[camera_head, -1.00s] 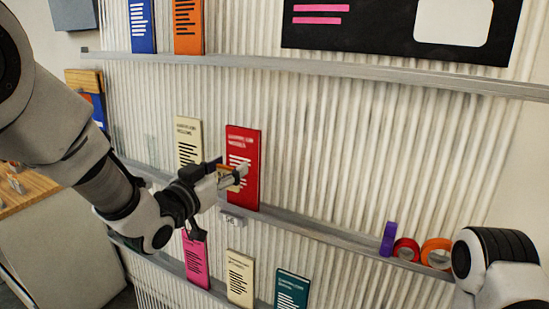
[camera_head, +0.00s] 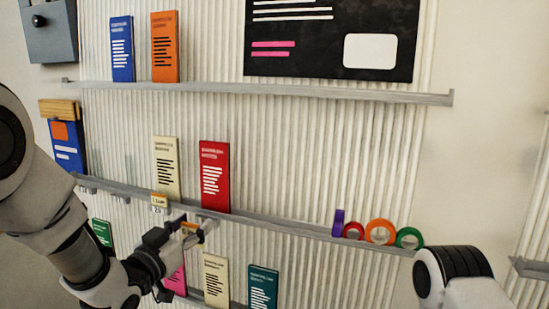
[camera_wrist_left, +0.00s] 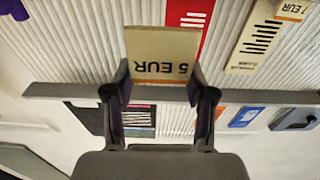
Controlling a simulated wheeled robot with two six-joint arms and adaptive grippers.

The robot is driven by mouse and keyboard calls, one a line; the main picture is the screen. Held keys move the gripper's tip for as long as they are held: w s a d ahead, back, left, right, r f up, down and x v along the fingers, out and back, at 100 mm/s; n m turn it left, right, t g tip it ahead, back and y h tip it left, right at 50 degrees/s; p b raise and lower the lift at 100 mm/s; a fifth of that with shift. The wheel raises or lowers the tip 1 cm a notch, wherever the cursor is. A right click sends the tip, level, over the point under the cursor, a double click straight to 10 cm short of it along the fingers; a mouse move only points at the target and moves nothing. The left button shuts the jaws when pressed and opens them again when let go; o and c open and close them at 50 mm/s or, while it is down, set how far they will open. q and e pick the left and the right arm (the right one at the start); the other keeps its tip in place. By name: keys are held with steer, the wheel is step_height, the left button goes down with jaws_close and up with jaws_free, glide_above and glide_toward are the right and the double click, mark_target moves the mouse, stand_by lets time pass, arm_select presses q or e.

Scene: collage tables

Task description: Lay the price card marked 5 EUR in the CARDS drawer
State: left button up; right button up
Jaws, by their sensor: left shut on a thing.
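My left gripper (camera_head: 192,232) is shut on the price card marked 5 EUR, just in front of the middle ledge and below the red brochure. The card (camera_wrist_left: 160,55) shows best in the left wrist view, upside down between the two fingertips (camera_wrist_left: 160,88). In the head view the card (camera_head: 189,228) is small and seen nearly edge-on. No drawer marked CARDS shows in these frames. My right gripper is out of view; only part of my right arm shows at lower right.
The middle ledge (camera_head: 285,226) bears a cream brochure (camera_head: 166,165), a red brochure (camera_head: 214,175) and several tape rolls (camera_head: 380,232). Another price card (camera_head: 159,202) hangs at its front edge. More brochures stand on the ledges above and below. A grey box (camera_head: 50,35) is on the wall at upper left.

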arm_select(q)
steer(key=s+f+n+y+b, duration=0.1)
steer(key=s+f+y+b, duration=0.15)
steer(key=f, duration=1.55)
steer(key=s+f+n+y+b, duration=0.15)
steer(key=f+b, duration=0.25)
steer(key=f, duration=1.4)
step_height(320, 180, up, 7)
steer(key=s+a+n+t+y, duration=0.1)
steer(key=s+a+n+y, duration=0.1)
steer(key=s+a, duration=0.1)
steer(key=s+d+r+m+g+h, duration=0.2)
steer(key=s+d+r+m+h, duration=0.15)
steer(key=d+h, duration=0.3)
steer(key=s+d+r+m+g+h, duration=0.2)
steer(key=s+d+m+h, duration=0.3)
steer(key=d, duration=0.2)
steer(key=w+d+f+m+g+h, duration=0.1)
steer(key=w+f+m+g+h, duration=0.2)
steer(key=m+g, duration=0.6)
steer(key=shift+d+f+g+h, duration=0.2)
steer(key=shift+f+g+h, duration=0.9)
steer(key=shift+g+h, duration=0.7)
